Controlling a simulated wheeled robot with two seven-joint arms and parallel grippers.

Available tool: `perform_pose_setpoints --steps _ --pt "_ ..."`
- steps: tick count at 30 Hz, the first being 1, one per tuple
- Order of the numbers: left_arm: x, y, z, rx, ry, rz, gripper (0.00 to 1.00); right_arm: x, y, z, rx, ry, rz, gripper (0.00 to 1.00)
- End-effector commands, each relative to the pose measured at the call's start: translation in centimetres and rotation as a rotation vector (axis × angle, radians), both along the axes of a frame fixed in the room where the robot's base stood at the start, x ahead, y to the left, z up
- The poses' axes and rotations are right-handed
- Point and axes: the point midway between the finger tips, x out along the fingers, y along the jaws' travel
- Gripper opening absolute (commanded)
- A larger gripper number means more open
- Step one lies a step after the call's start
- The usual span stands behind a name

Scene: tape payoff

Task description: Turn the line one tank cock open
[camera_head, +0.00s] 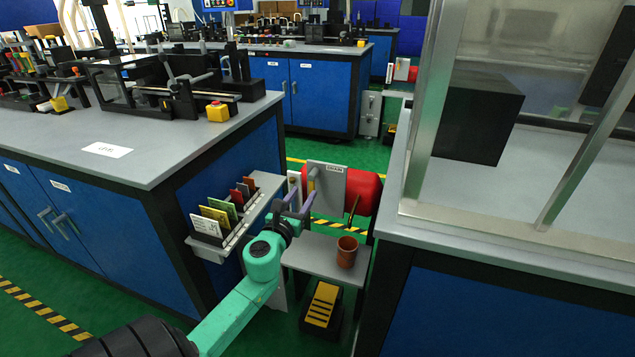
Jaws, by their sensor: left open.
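A red tank (367,190) lies behind a pale labelled plate (332,180) in the gap between two benches. A small tan upright lever (311,180) shows at the plate's left side; it looks like the cock, but its setting is too small to tell. A thin brown rod (352,211) stands at the plate's right. My left gripper (299,201), with purple fingers on a green arm, is open just in front of and below the lever. I cannot tell whether it touches it. My right gripper is out of view.
A brown cup (347,253) stands on a grey shelf (315,257) below the tank. A black and yellow pedal (322,305) is on the floor. A card rack (240,222) juts from the left bench (150,160). A framed glass enclosure (412,150) stands on the right bench.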

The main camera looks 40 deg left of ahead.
Motion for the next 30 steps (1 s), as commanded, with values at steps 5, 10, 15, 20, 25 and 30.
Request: perform_pose_setpoints --steps 5,10,15,20,25,30 --pt "4.4 1.5 0.0 -0.001 -0.003 0.0 0.5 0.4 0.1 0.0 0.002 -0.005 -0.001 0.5" --pt "6.7 2.3 -0.2 -0.003 0.0 0.0 0.5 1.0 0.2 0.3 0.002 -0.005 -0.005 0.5" --pt "7.2 2.5 -0.2 -0.003 0.001 -0.001 0.5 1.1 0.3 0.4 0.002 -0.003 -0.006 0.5" --pt "7.1 2.5 -0.2 -0.003 0.001 -0.001 0.39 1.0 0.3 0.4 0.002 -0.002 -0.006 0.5" --pt "7.1 2.5 -0.2 -0.003 0.001 -0.001 0.0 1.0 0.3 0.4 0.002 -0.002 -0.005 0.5" --pt "7.1 2.4 -0.2 -0.003 0.001 -0.001 0.0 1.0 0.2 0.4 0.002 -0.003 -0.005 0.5"
